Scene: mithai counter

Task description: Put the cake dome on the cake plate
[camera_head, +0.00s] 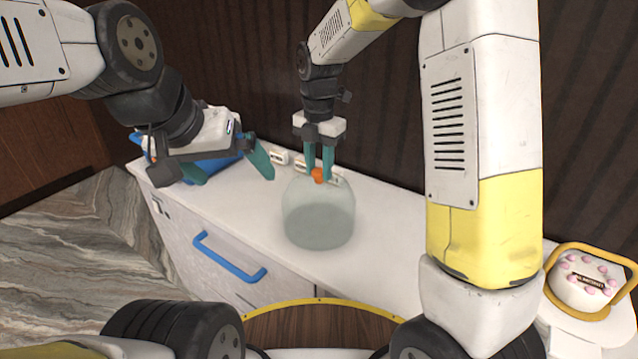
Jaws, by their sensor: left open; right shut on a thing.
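The cake dome (319,220) is clear greenish glass with an orange knob on top. It is upright over the white counter in the middle of the head view. I cannot tell whether its rim touches the counter. My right gripper (319,174) comes down from above and is shut on the orange knob. My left gripper (233,177) is open and empty, to the left of the dome and apart from it.
The white counter (245,215) has a blue drawer handle (230,258) on its front. A blue tray (205,166) lies behind my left gripper. Small white labels (280,157) stand along the back. A yellow loop (622,262) surrounds the cake. A dark wall closes off the back.

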